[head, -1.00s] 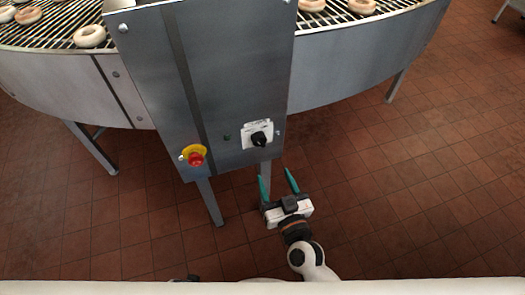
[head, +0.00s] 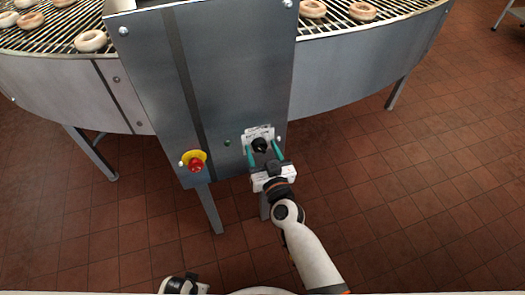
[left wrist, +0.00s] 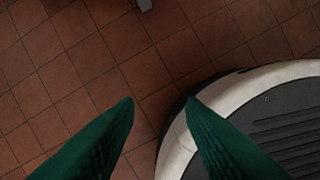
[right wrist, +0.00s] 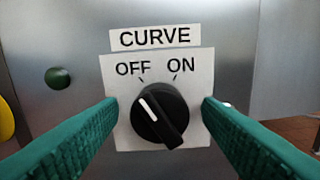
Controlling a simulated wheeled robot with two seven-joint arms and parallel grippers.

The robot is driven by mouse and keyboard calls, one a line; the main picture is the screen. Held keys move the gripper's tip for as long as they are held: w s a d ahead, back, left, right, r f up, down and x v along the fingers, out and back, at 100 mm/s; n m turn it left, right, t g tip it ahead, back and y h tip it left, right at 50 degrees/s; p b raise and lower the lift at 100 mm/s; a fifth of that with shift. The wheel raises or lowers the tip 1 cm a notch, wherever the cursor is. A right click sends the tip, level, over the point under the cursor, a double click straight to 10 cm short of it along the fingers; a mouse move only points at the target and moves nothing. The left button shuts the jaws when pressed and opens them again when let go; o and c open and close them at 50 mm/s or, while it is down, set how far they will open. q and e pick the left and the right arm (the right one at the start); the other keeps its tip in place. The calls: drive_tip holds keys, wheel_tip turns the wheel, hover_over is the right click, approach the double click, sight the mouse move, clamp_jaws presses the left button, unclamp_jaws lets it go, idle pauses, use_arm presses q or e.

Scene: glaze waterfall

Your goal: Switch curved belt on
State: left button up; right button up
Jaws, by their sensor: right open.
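The black rotary knob (right wrist: 161,116) sits on a white plate labelled CURVE, with OFF at upper left and ON at upper right. Its white mark points up-left, toward OFF. In the head view the knob (head: 259,145) is on the front of the grey control cabinet (head: 235,75). My right gripper (head: 264,154) is open, its green fingers on either side of the knob. In the right wrist view the fingers are apart from the knob, with gaps on both sides. My left gripper (left wrist: 160,102) is open and empty, low over the floor.
A red emergency stop (head: 195,164) on a yellow base is left of the knob. A small dark green button (right wrist: 58,78) lies between them. The curved conveyor (head: 50,75) carries pale rings behind the cabinet. Tiled floor is free at right.

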drive_tip(key=c, duration=1)
